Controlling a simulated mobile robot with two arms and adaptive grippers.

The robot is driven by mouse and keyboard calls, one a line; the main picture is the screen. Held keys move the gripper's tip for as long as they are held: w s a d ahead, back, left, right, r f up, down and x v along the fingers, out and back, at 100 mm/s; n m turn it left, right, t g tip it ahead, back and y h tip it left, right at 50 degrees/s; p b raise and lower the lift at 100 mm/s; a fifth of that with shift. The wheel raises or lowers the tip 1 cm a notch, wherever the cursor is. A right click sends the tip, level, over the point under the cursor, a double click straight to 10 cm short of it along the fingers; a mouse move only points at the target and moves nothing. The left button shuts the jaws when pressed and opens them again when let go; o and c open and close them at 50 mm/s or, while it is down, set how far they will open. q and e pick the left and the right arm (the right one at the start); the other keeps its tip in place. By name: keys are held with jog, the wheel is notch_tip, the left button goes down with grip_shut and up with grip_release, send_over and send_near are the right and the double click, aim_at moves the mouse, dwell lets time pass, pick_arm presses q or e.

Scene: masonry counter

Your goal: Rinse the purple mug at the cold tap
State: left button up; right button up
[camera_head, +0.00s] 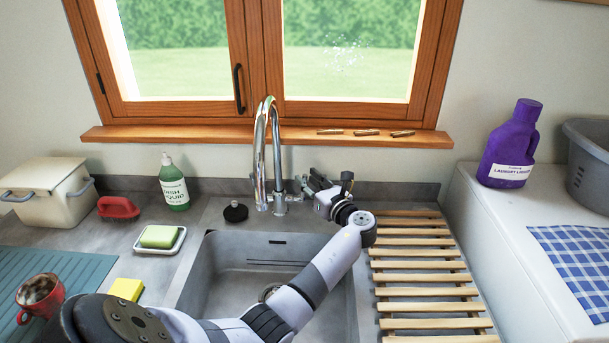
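No purple mug is in view. A red mug (41,293) with brown stains inside stands at the left front, its handle towards the front. The tall chrome tap (260,150) stands behind the sink (202,270), its spout curving over towards the front. I see no water running from it. My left arm reaches across the sink, and my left gripper (314,184) is at the right side of the tap's base, by its lever. The gripper is small and dark here; I cannot tell whether its fingers are open or shut, or touch the lever. My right gripper is not in view.
Left of the sink are a yellow sponge (126,289), a soap dish (143,248) with green soap, a red brush (118,208), a green dish-liquid bottle (174,184) and a cream bin (47,188). A slatted wooden rack (416,251) lies empty on the right. A purple laundry bottle (511,145) stands beyond.

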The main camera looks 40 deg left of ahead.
pick_arm(q)
jog(key=shift+x, duration=1.05)
jog(key=shift+c, duration=0.5)
jog(key=shift+r, duration=0.1)
grip_shut()
